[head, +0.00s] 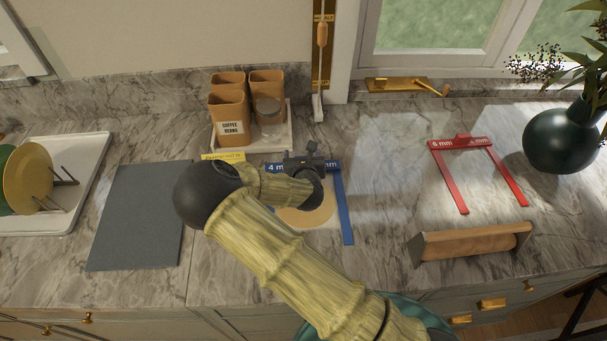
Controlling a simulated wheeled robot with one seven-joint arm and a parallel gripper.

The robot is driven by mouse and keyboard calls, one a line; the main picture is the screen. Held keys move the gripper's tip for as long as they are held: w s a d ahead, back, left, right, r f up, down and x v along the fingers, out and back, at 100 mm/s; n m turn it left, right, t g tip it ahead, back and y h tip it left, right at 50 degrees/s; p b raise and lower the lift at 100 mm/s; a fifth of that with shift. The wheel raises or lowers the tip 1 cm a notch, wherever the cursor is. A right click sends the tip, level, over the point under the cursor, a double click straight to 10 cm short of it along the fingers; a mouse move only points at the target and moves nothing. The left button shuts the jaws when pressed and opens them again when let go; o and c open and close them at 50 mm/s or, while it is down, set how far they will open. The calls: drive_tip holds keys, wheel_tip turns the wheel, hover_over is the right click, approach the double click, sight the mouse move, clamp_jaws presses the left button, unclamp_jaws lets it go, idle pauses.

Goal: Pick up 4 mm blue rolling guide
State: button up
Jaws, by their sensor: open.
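The blue 4 mm rolling guide (343,210) lies on the marble counter near the middle of the head view. Its right leg and part of its labelled back bar show; my arm hides its left part. A round tan piece, perhaps dough (318,216), lies left of the visible leg, partly under my arm. My gripper (304,158) is over the back bar of the guide and covers part of the label. It is open and holds nothing that I can see. Whether it touches the bar cannot be told.
A red 6 mm guide (463,144) and a wooden rolling pin on a stand (470,243) lie to the right. Canisters on a tray (228,112) stand behind. A grey mat (140,215) and a plate tray (88,180) are left; a dark vase (558,140) is far right.

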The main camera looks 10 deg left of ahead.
drive_tip(key=c, duration=1.1)
drive_tip(key=shift+r, duration=0.1)
wheel_tip(320, 180, up, 10)
drive_tip(key=b, duration=0.1)
idle(0.4)
